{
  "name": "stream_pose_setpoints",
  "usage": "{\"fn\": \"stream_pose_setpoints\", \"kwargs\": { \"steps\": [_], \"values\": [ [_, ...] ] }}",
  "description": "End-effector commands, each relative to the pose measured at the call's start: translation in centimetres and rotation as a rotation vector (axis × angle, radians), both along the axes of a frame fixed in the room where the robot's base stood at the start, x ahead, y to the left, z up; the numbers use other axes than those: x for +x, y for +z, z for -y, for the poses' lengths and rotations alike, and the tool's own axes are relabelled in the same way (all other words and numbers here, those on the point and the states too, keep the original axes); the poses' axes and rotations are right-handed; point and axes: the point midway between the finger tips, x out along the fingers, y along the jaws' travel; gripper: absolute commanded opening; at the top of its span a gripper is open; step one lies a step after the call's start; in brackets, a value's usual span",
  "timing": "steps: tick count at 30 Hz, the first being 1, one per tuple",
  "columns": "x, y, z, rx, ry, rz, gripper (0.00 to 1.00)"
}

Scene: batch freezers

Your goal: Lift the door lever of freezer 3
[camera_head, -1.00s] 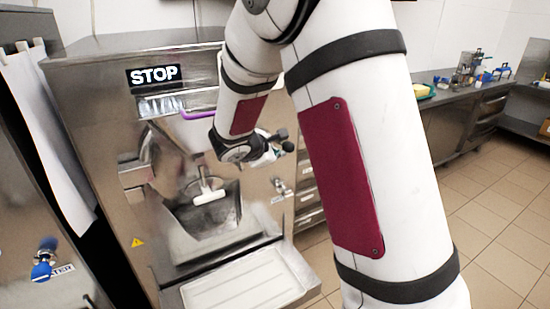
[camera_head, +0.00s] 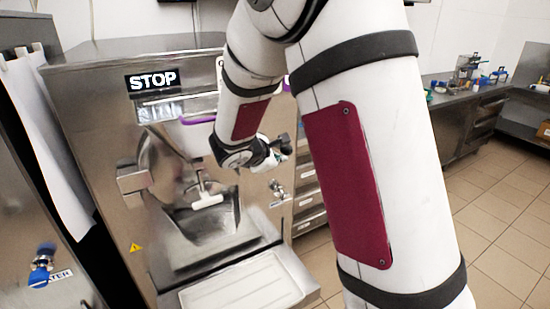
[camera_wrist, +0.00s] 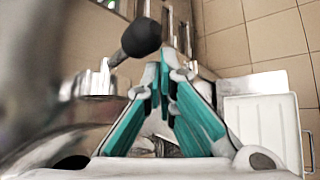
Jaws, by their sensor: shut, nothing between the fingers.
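The freezer (camera_head: 95,140) is a steel machine with a lit STOP display; I see no number on it. A lever with a round black knob (camera_wrist: 140,37) on a metal rod shows in the wrist view, up and left of my fingertips. A dark knob-like end also shows beside my gripper (camera_head: 270,158) in the head view, partly hidden by it. My gripper (camera_wrist: 168,62) has teal finger pads with tips together and nothing between them. It is close to the knob; I cannot tell whether they touch. My arm hides the freezer's right side in the head view.
A white pale-handled part (camera_head: 208,200) sits at the freezer's outlet. A drip tray (camera_head: 245,285) juts out below; a white tray (camera_wrist: 265,125) shows at right in the wrist view. A counter (camera_head: 450,110) with small items stands at right. The tiled floor (camera_head: 500,215) is clear.

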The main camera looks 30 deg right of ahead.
Motion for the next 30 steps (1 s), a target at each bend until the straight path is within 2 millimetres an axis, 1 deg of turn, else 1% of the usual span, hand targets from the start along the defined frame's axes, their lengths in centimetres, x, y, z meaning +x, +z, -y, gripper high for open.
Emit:
{"fn": "stream_pose_setpoints", "kwargs": {
  "steps": [8, 11, 14, 17, 24, 27, 30],
  "values": [
    [0.0, 0.0, -0.1, 0.000, -0.001, 0.001, 0.00],
    [-0.2, 0.3, -0.4, 0.000, 0.001, 0.002, 0.00],
    [-0.7, 1.0, -1.3, 0.001, 0.003, 0.004, 0.00],
    [-1.6, 2.1, -2.6, 0.001, 0.002, 0.004, 0.00],
    [-3.9, 4.7, -5.9, 0.002, 0.002, 0.005, 0.00],
    [-4.6, 5.6, -7.1, 0.001, 0.004, 0.004, 0.00],
    [-5.2, 6.1, -7.7, 0.000, 0.001, 0.002, 0.00]
  ]
}}
